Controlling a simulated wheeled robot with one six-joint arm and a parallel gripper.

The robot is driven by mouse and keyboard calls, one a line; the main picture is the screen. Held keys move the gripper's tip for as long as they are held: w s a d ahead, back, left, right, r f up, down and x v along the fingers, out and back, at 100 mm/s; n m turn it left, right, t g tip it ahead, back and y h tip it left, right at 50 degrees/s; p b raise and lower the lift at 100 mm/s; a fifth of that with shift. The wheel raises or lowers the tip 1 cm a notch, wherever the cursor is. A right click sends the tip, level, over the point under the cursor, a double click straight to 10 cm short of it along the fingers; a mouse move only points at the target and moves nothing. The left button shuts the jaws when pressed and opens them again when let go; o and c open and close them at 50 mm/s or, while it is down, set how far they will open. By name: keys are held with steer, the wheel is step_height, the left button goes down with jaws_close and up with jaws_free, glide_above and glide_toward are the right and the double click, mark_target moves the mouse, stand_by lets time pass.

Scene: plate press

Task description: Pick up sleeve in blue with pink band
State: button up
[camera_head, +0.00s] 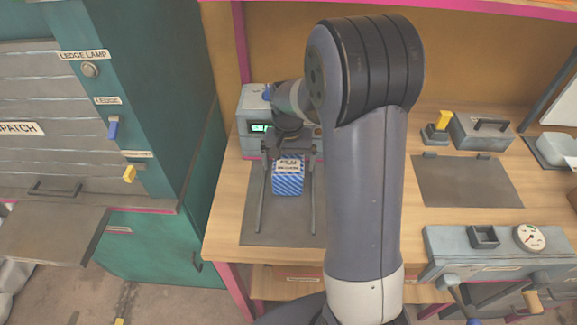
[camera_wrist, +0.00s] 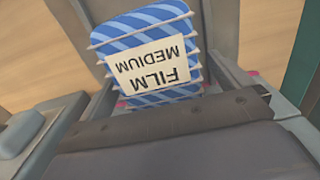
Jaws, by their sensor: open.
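A blue sleeve with pale diagonal stripes (camera_head: 288,182) stands on a grey mat at the left part of the bench. Its white label reads FILM MEDIUM, upside down in the wrist view, where the sleeve (camera_wrist: 140,25) fills the upper middle. I make out no pink band on it. My gripper (camera_wrist: 152,76) is open and close to the sleeve, with grey finger parts at left and right of it. Contact cannot be told. In the head view my wrist is just behind the sleeve, and my arm covers the area to its right.
A grey machine with a green display (camera_head: 258,127) stands behind the sleeve. Thin dark bars (camera_head: 262,205) flank the sleeve over the grey mat (camera_head: 283,233). A teal cabinet (camera_head: 170,100) is at left. A bare dark mat (camera_head: 467,182) and a gauge panel (camera_head: 500,243) are at right.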

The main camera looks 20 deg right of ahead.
steer(key=shift+f, duration=0.35)
steer(key=shift+c, duration=0.4)
steer(key=c, duration=1.2)
steer(key=shift+o, duration=0.2)
steer(key=shift+s+r, duration=0.1)
steer(key=shift+r, duration=0.05)
